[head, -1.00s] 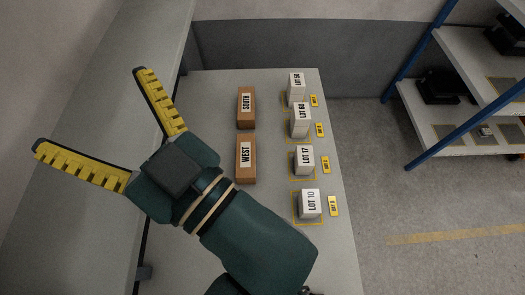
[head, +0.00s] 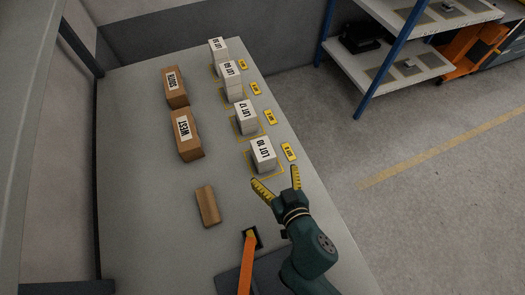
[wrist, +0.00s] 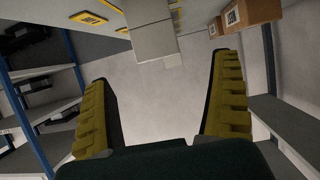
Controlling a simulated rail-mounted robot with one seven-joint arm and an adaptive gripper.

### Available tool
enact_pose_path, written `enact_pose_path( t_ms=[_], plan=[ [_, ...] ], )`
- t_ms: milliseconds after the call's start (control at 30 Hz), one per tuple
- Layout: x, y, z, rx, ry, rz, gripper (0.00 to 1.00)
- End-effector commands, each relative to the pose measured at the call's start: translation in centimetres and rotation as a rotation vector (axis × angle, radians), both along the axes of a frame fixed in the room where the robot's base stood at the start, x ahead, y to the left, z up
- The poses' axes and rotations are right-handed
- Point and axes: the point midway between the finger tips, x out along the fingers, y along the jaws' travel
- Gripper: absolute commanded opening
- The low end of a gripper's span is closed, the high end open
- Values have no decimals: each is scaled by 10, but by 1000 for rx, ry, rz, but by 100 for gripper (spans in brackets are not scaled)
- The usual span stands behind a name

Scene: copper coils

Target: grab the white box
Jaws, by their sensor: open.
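Several white boxes stand in a row along the right side of the table in the head view. The nearest, marked LOT 10 (head: 263,153), sits in a yellow outline. The LOT 17 box (head: 245,117) is behind it, with another white box (head: 231,75) and the farthest white box (head: 218,50) beyond. My gripper (head: 274,177) is open and empty, just on the near side of the LOT 10 box, its fingers spread toward it. In the wrist view, a white box (wrist: 152,40) shows beyond the spread fingertips (wrist: 163,70), not between them.
Brown boxes marked WEST (head: 187,135) and SOUTH (head: 174,86) stand left of the row. Yellow tags (head: 289,152) line the table's right edge. A shelf (head: 400,60) stands at the back right.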

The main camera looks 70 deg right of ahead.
Motion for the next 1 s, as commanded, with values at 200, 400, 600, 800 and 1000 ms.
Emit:
enact_pose_path(
  t_ms=[200,400,600,800,1000],
  plan=[
    [29,-37,-19,-1,-2,-1,94],
    [41,-53,-27,-1,0,0,94],
    [58,-80,-41,-2,-1,0,94],
    [64,-86,-45,0,1,1,94],
    [64,-86,-45,0,1,1,77]
  ],
)
